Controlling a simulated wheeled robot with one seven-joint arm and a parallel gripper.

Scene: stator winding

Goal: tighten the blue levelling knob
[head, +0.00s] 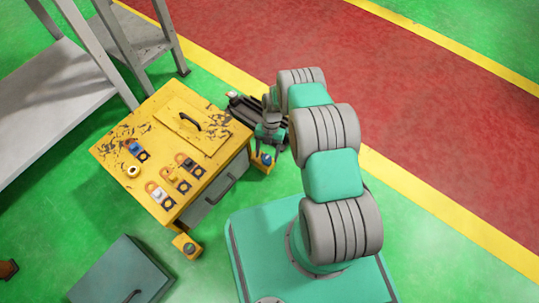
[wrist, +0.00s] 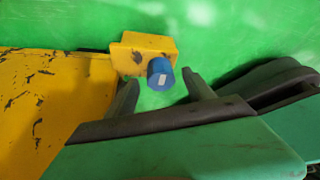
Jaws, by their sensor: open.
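The blue levelling knob (wrist: 160,74) sits on a small yellow bracket (wrist: 142,50) that sticks out from the base of the worn yellow cabinet. In the head view the knob (head: 266,158) shows at the cabinet's near right corner, close to the floor. My gripper (wrist: 160,86) is open, with its two dark fingers apart on either side of the knob in the wrist view. I cannot tell how deep the fingers reach around it. In the head view my gripper (head: 262,147) is small and partly hidden by my arm.
The yellow cabinet (head: 215,95) has a top with a handled lid and several small coloured fittings. A grey-green box (head: 122,275) lies in front. Grey shelving (head: 60,85) stands at left.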

